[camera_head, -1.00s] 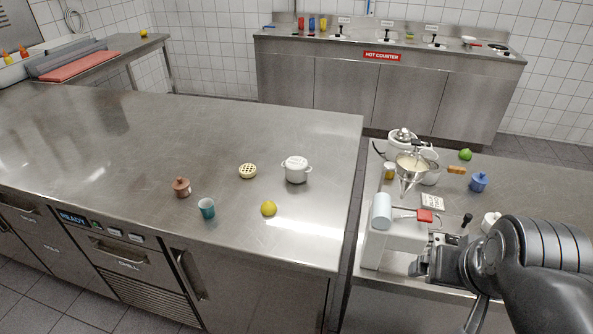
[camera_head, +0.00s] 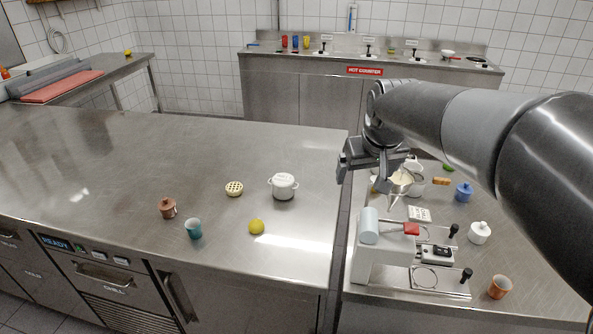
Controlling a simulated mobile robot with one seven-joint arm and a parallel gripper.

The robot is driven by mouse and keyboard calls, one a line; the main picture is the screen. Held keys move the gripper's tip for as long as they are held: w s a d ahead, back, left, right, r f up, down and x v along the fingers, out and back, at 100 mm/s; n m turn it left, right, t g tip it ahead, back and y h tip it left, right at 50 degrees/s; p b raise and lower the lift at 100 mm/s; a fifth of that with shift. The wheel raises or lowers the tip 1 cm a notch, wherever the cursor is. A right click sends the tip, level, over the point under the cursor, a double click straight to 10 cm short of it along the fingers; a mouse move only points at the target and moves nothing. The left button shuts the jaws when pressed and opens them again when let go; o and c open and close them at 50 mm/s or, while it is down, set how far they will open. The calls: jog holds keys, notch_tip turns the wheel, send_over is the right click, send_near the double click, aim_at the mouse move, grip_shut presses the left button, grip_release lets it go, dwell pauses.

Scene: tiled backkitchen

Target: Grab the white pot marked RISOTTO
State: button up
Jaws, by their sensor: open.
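A white lidded pot (camera_head: 283,187) with two side handles stands upright on the steel counter (camera_head: 120,155), near its right edge. Faint marking shows on its lid, too small to read. My gripper (camera_head: 352,178) is raised over the gap between the two counters, to the right of the pot and apart from it. Its jaws are open and I see nothing between them. My arm comes in from the right and hides part of the right counter.
Near the pot are a waffle-like round (camera_head: 234,188), a yellow lemon (camera_head: 256,227), a teal cup (camera_head: 194,228) and a brown lidded jar (camera_head: 168,207). The right counter holds a white machine (camera_head: 372,250), a blue pot (camera_head: 464,192), a small white pot (camera_head: 480,233) and an orange cup (camera_head: 499,287).

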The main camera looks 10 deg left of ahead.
jog(key=w+a+f+n, duration=0.2)
jog(key=w+a+f, duration=0.3)
jog(key=w+a, duration=0.5)
jog(key=n+g+y, duration=0.1)
jog(key=n+y, duration=0.1)
send_near(283, 179)
jog(key=w+f, duration=0.1)
jog(key=x, duration=0.6)
jog(key=shift+f, duration=0.15)
jog(key=x, duration=0.5)
jog(key=shift+s+a+f, duration=0.15)
jog(key=shift+s, duration=0.05)
jog(key=c, duration=1.3)
jog(key=shift+o, duration=0.2)
